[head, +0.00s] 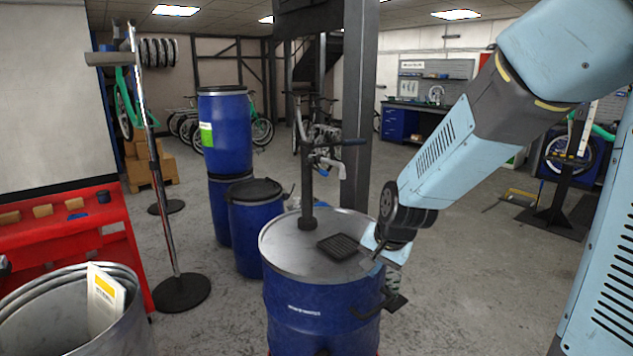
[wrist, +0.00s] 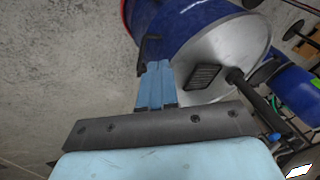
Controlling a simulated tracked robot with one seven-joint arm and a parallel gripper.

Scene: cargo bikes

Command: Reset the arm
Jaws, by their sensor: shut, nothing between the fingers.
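My gripper (wrist: 156,86) is shut and empty; its two light blue fingers lie side by side in the wrist view. In the head view my arm reaches down from the upper right, and the gripper (head: 372,262) is at the right edge of a blue drum with a grey metal lid (head: 285,250). The fingertips are partly hidden there, and I cannot tell whether they touch the drum. The drum also shows in the wrist view (wrist: 225,65), beyond the fingers.
A black grate (head: 338,246) and an upright black stand (head: 307,180) are on the drum lid. More blue drums (head: 225,130) stand behind. A red bench (head: 70,240), a metal bin (head: 60,310) and a pole stand (head: 180,292) are left. Floor right of the drum is clear.

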